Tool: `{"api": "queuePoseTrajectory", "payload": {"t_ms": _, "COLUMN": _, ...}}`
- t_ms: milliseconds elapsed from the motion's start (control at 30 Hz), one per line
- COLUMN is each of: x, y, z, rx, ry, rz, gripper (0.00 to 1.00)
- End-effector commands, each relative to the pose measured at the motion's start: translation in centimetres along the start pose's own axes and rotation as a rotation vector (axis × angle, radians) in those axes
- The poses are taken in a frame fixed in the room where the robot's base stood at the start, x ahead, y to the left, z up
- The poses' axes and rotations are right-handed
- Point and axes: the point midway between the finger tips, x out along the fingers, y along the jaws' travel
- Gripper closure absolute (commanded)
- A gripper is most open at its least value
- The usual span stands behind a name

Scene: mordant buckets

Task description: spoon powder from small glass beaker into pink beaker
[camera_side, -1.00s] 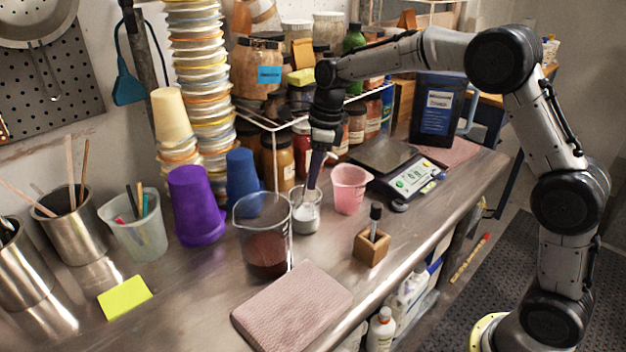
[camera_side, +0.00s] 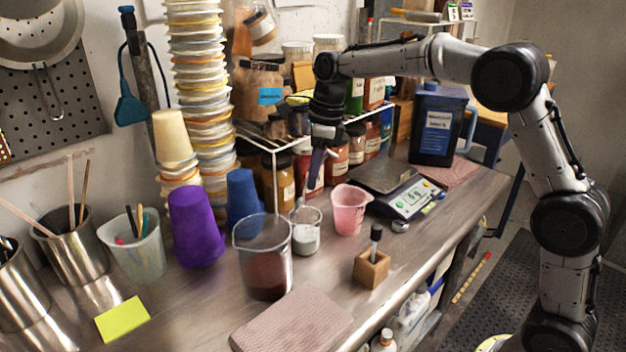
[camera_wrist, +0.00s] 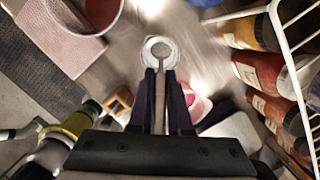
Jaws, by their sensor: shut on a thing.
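My gripper (camera_side: 320,152) is shut on a thin spoon (camera_wrist: 159,98) and stands above the small glass beaker (camera_side: 305,231). That beaker holds white powder. In the wrist view the spoon's bowl (camera_wrist: 160,48) lies in line with the beaker's round mouth; in the side view its tip seems at or just above the rim. I cannot tell whether powder is on the spoon. The pink beaker (camera_side: 349,210) stands upright just right of the small beaker, and shows partly behind a finger in the wrist view (camera_wrist: 198,108).
A large glass beaker (camera_side: 264,258) with dark red contents stands close left of the small beaker. A wooden block (camera_side: 371,268) with a dark-handled tool is in front. A scale (camera_side: 402,194) sits right of the pink beaker. A wire rack with jars (camera_side: 284,180) is behind.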

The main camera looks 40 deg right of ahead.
Motion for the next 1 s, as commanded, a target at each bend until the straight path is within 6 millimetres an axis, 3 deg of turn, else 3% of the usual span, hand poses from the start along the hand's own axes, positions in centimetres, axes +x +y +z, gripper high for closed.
{"api": "queuePoseTrajectory", "payload": {"t_ms": 433, "x": -0.4, "y": 0.0, "z": 0.0, "rx": 0.0, "ry": -0.026, "rz": 0.0, "gripper": 1.0}}
{"api": "queuePoseTrajectory", "payload": {"t_ms": 1000, "x": -1.5, "y": 0.0, "z": 0.1, "rx": 0.003, "ry": -0.524, "rz": 0.004, "gripper": 1.0}}
